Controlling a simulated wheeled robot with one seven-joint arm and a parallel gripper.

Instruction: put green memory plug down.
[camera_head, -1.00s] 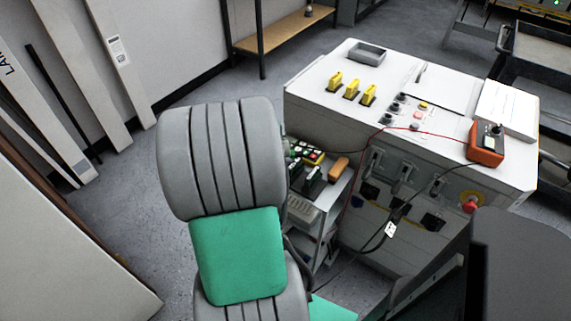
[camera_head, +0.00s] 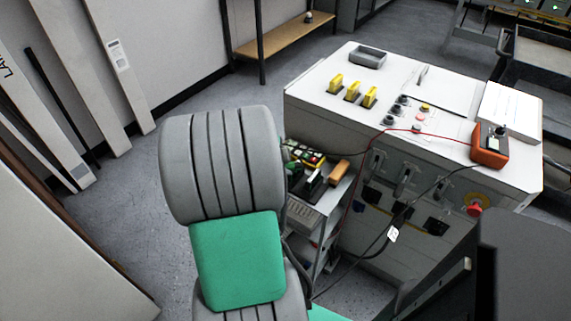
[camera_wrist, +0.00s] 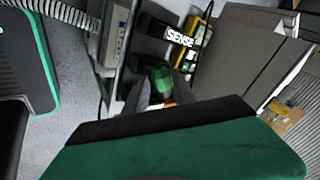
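The green memory plug (camera_wrist: 160,78) shows in the wrist view as a short green cylinder between the two grey fingers of my gripper (camera_wrist: 160,92). The fingers lie close against both its sides, so my gripper looks shut on it. A black block labelled "SENSE" (camera_wrist: 181,38) is just beyond the plug. I cannot tell whether the plug touches anything below. In the head view my arm hides the gripper and the plug. The small cart (camera_head: 325,207) with several devices on top stands right of my arm.
A white console (camera_head: 300,103) with yellow handles stands right of the cart. An orange meter (camera_head: 489,146) sits on it, and cables (camera_head: 350,212) hang down its front near the cart. Leaning panels (camera_head: 118,75) stand at left. Floor (camera_head: 120,225) left of my arm is clear.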

